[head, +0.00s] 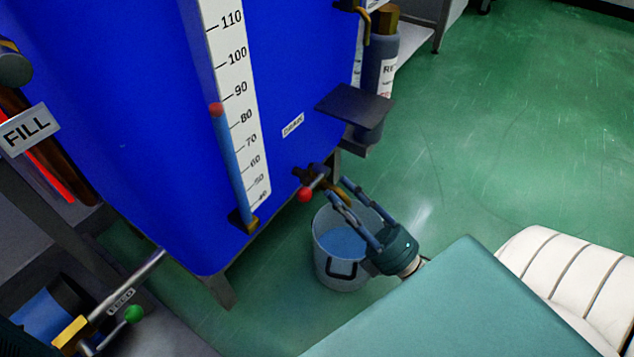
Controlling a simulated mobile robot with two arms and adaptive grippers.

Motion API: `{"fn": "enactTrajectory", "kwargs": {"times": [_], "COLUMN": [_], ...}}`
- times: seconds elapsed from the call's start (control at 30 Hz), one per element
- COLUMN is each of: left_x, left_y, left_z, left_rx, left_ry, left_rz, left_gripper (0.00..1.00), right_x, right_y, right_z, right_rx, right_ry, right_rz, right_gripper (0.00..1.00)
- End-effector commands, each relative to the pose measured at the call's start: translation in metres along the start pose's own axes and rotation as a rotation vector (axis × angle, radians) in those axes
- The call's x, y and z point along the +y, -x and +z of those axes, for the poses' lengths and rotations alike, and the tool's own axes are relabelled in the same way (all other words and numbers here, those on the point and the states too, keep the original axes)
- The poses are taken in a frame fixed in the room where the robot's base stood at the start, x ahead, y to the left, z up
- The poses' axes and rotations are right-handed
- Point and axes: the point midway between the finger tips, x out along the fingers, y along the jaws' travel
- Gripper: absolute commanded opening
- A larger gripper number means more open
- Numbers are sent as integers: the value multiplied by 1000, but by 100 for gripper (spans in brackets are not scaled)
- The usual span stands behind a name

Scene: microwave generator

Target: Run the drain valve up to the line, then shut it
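The blue tank (150,130) carries a white scale (235,110) and a sight tube (232,160) of blue liquid, with a red piece (216,109) at its top between 80 and 90. The drain valve (318,176) sits low on the tank's right side, its red-knobbed handle (306,195) pointing down-left. A grey bucket (336,277) stands on the floor below, with blue liquid (343,241) inside. I cannot make out a line in the bucket. My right gripper (339,187) is beside the valve, fingers apart, above the bucket. Contact with the valve is unclear. My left gripper is not in view.
A dark shelf plate (355,103) juts from the tank above the valve, before a grey cylinder (379,75). A FILL sign (27,130) and a green-knobbed valve (133,314) are at left. Green floor (520,120) is clear at right.

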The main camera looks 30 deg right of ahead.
Motion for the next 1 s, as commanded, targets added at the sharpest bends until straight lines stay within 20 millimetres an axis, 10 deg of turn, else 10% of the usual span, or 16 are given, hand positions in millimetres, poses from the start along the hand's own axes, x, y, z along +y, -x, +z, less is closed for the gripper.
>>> {"fn": "enactTrajectory", "kwargs": {"times": [0.3,0.73,0.9,1.0], "left_x": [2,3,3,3], "left_y": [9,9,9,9], "left_z": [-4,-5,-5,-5], "left_rx": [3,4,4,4], "left_ry": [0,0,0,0], "left_rz": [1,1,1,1], "left_gripper": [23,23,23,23], "right_x": [-18,-18,-19,-19], "right_y": [-48,-58,-58,-58], "right_z": [-1,0,0,0], "right_rx": [3,1,1,1], "right_ry": [-1,0,0,0], "right_rz": [2,0,0,-1], "right_gripper": [30,30,0,0]}}
